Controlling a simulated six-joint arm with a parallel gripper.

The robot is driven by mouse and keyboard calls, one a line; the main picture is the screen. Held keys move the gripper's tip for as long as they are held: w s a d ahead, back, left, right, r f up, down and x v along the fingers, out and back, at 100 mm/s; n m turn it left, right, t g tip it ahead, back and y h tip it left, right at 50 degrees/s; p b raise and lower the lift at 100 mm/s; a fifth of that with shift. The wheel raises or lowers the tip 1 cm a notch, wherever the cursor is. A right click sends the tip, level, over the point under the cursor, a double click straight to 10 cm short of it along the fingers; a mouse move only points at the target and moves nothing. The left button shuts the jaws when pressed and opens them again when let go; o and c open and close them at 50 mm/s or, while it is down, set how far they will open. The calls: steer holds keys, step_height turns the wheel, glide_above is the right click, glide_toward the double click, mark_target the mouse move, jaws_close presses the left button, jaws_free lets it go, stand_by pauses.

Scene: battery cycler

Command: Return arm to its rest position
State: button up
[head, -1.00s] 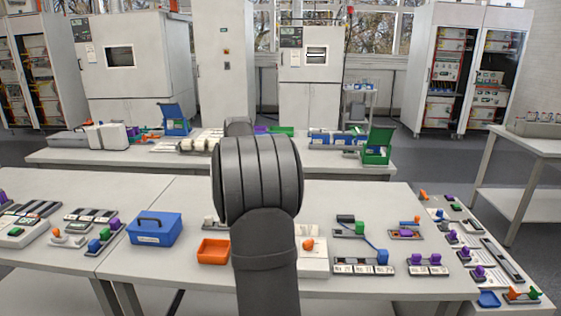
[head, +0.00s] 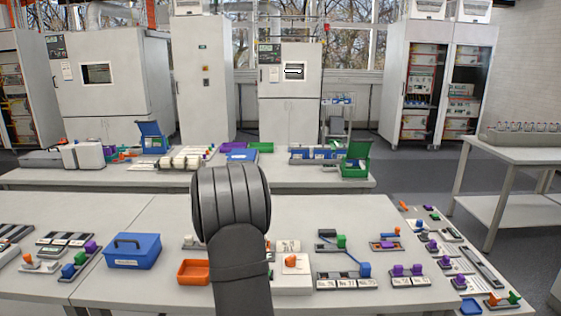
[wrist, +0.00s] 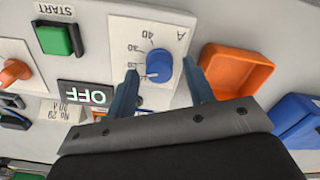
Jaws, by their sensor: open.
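My gripper (wrist: 160,80) is open in the wrist view, with its two dark blue fingers apart. A blue knob (wrist: 159,67) on a white dial panel (wrist: 125,40) shows between the fingertips. I see a gap on each side of the knob, but cannot tell how far the tips are above the panel. In the head view my dark grey arm rises at the lower middle and hides the gripper and knob.
Beside the dial are an OFF display (wrist: 88,95), a green START button (wrist: 55,39) and an orange tray (wrist: 236,70). In the head view a blue box (head: 132,251) stands left of my arm; wired modules (head: 345,262) lie right. A second table (head: 60,180) stands behind.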

stand_by(0.3)
step_height(320, 180, up, 17)
step_height(320, 180, down, 17)
steer(key=shift+f, duration=0.1)
steer(key=n, duration=0.8)
step_height(320, 180, up, 11)
stand_by(0.8)
stand_by(2.1)
